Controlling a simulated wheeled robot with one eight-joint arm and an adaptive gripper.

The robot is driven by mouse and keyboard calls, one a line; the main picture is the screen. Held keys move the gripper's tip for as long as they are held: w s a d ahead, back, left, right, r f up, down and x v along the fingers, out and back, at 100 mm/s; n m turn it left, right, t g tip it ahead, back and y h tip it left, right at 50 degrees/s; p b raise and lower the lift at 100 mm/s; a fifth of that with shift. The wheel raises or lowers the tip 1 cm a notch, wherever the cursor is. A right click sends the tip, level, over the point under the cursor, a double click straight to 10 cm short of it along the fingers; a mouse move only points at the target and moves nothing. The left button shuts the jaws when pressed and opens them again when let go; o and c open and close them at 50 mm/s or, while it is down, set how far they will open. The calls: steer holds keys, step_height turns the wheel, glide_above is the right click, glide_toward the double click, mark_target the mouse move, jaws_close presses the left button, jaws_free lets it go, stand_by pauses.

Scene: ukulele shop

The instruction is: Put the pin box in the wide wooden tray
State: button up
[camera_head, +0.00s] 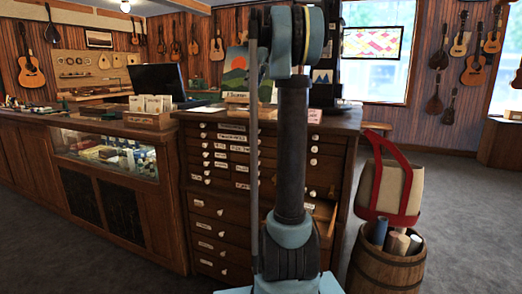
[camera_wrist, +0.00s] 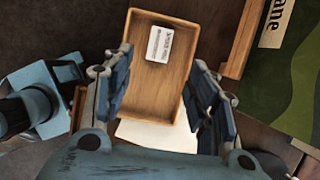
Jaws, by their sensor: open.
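In the wrist view, a small white item with printed black text (camera_wrist: 159,44), which looks like the pin box, lies inside a shallow wooden tray (camera_wrist: 189,82), near its far end. I cannot tell from this view whether this tray is the wide one. My gripper (camera_wrist: 160,66) is open, with its fingers apart on either side of the tray and nothing between them but the tray below. The pin box is beyond the fingertips and apart from them. In the head view my arm hides the gripper and this part of the counter.
A white sheet (camera_wrist: 150,136) lies at the tray's near end. A green picture panel (camera_wrist: 285,85) is at the right. In the head view, a drawer cabinet (camera_head: 215,205) stands behind my arm, with a wooden card box (camera_head: 150,121) left and a barrel (camera_head: 385,265) right.

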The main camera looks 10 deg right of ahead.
steer(key=shift+s+f, duration=0.1)
steer(key=s+a+f+n+h, duration=0.1)
steer(key=s+a+f+n, duration=0.1)
steer(key=s+f+n, duration=0.8)
steer(key=s+a+f+n+h, duration=0.1)
steer(key=s+a+f+n, duration=0.15)
steer(key=s+f, duration=0.85)
steer(key=s+d+f+n+h, duration=0.1)
steer(key=s+d+f+n, duration=0.1)
steer(key=s+f+n, duration=1)
steer(key=s+f, duration=0.9)
steer(key=f, duration=0.2)
steer(key=shift+s+h, duration=0.2)
steer(key=shift+h, duration=0.2)
steer(key=shift+d+f, duration=0.1)
